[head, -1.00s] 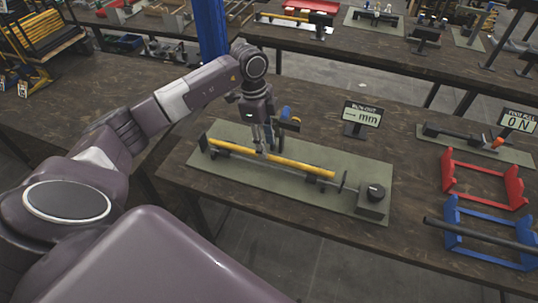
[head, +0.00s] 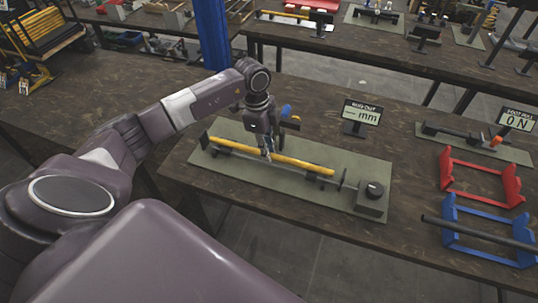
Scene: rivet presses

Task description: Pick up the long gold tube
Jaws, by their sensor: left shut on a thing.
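The long gold tube (head: 304,164) lies along a fixture on a green-grey mat (head: 222,178), on the table in the middle. My left gripper (head: 266,154) reaches down from above and is shut on the tube near its middle. The fingertips are small here and partly hide the tube where they meet it. The tube still looks level and close to its supports; I cannot tell whether it is clear of them. My right gripper is not in view.
A display sign (head: 360,113) stands behind the mat. A red rack (head: 482,176) and a blue rack (head: 480,232) holding a dark tube (head: 470,230) stand to the right. A blue post (head: 212,35) rises behind my arm.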

